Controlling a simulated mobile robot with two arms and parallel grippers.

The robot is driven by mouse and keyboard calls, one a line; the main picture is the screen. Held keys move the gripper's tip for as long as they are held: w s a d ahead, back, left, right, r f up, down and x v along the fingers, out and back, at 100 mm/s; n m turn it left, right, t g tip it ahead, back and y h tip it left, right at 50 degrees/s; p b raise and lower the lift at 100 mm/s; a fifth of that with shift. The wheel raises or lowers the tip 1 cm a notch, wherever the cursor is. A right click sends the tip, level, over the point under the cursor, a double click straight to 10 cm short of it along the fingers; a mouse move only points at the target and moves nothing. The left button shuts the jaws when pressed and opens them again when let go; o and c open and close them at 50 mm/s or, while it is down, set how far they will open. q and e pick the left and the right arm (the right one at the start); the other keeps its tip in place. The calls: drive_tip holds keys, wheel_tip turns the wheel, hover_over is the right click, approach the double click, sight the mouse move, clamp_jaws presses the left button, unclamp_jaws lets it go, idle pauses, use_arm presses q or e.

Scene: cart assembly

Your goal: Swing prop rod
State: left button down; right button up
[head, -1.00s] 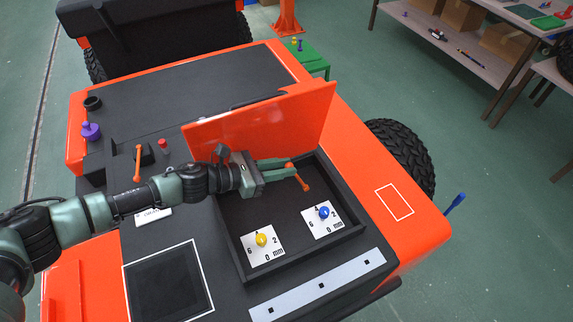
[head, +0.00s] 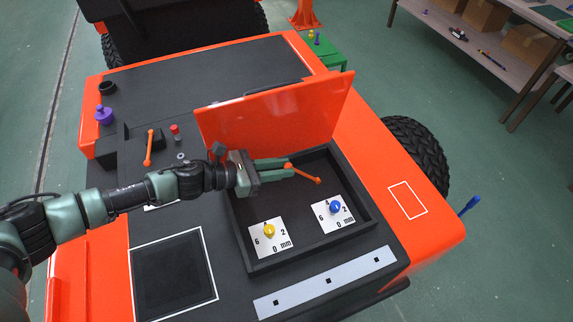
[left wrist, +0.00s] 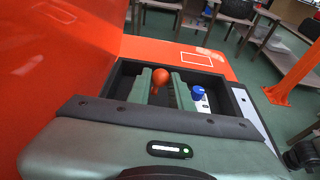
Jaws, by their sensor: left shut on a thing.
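The orange prop rod (head: 304,174) has a ball at its upper end and slants down to the right over the black open compartment (head: 258,262). My left gripper (head: 290,168) is shut on the rod near its upper-left end. In the left wrist view, the rod's orange ball (left wrist: 160,76) shows between my two green fingers (left wrist: 160,88). The orange lid (head: 275,115) stands raised at the back of the compartment, just behind the gripper. The rod does not visibly touch the lid.
Inside the compartment are white dial plates with a yellow knob (head: 269,230) and a blue knob (head: 335,207). Left of the lid are an orange lever (head: 149,148), a red button (head: 174,129) and a purple knob (head: 104,115). A tire (head: 417,153) stands at right.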

use_arm(q)
drive_tip(key=shift+a, duration=0.1)
drive_tip(key=shift+s+a+f+b, duration=0.3)
drive_tip(key=shift+a+f+b, duration=0.4)
drive_tip(key=shift+f+b, duration=0.15)
drive_tip(key=shift+s+a+f+b, duration=0.3)
drive_tip(key=shift+a+f+b, duration=0.35)
drive_tip(key=shift+f+b, duration=0.15)
drive_tip(key=shift+s+a+f+b, duration=0.1)
drive_tip(key=shift+a+f+b, duration=0.2)
drive_tip(key=shift+f+b, duration=0.4)
drive_tip(key=shift+s+a+f+b, duration=0.15)
drive_tip(key=shift+a+f+b, duration=0.15)
drive_tip(key=shift+f+b, duration=0.4)
drive_tip(key=shift+s+a+f+b, duration=0.1)
drive_tip(key=shift+a+f+b, duration=0.2)
drive_tip(key=shift+f+b, duration=0.4)
